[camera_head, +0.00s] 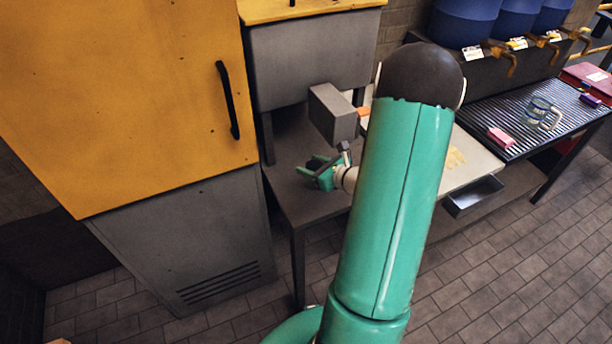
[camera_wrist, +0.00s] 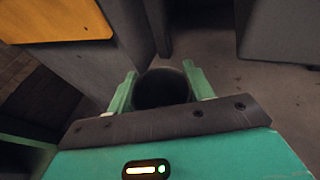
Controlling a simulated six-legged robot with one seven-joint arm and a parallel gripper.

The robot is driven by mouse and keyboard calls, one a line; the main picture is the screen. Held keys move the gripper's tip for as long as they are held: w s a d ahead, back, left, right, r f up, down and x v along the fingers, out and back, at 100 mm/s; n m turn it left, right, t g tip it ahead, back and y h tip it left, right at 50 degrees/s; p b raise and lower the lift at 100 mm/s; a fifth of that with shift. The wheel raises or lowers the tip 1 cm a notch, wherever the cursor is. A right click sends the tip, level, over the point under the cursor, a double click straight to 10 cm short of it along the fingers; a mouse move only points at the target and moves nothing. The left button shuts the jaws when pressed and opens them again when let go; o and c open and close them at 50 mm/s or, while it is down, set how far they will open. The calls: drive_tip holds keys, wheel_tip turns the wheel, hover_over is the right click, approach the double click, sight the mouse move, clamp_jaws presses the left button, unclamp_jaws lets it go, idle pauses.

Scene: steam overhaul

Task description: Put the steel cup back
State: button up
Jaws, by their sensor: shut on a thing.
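My gripper (camera_head: 322,172) is low over the grey bench, left of my green arm in the head view. In the wrist view its two green fingers (camera_wrist: 160,70) stand on either side of a dark round thing, which I take to be the steel cup (camera_wrist: 161,89). The gripper is shut on it. Only its dark, round shape shows between the fingers. In the head view I cannot make out the cup apart from the gripper. I cannot tell whether its base touches the bench.
The grey bench (camera_head: 290,192) stands beside a tall yellow cabinet (camera_head: 130,90). A grey box (camera_head: 333,113) hangs close above my gripper. At right, a slatted rack (camera_head: 500,108) holds glass mugs (camera_head: 541,113) and a pink block (camera_head: 501,138). Blue barrels (camera_head: 463,22) with taps stand behind.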

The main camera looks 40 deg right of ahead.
drive_tip(key=shift+w+a+f, duration=0.2)
drive_tip(key=shift+w+f, duration=0.4)
drive_tip(key=shift+f, duration=0.2)
drive_tip(key=shift+w+f, duration=0.15)
drive_tip(key=shift+f, duration=0.75)
drive_tip(key=shift+w+f, duration=0.15)
drive_tip(key=shift+f, duration=0.75)
drive_tip(key=shift+a+f, duration=0.1)
drive_tip(key=o, duration=1.2)
drive_tip(key=shift+o, duration=0.2)
